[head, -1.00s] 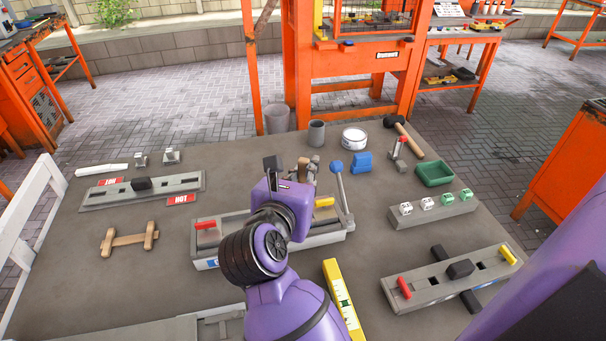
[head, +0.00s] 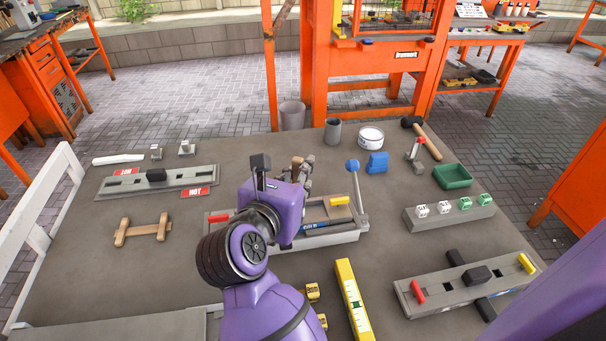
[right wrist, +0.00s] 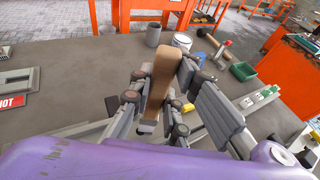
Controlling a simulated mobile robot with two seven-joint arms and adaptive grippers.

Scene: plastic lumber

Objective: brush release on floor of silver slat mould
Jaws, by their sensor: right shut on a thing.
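The grey slat mould (head: 335,237) lies mid-table behind my right arm, with a red handle at its left end and a yellow one at its right. A brownish floor (head: 325,213) shows in its right part; my arm hides its middle. My right gripper (head: 301,180) is over the mould's far side, shut on a brush with a wooden handle (right wrist: 160,85). The handle stands up between the fingers in the right wrist view. The brush's lower end is hidden, so I cannot tell whether it touches the mould floor. My left gripper is not in view.
A lever with a blue knob (head: 352,166) stands at the mould's right end. A yellow level (head: 354,300) lies in front. A second mould (head: 465,284) is front right, a slotted plate (head: 155,181) at left. A mallet (head: 424,139) and white tin (head: 370,137) are behind.

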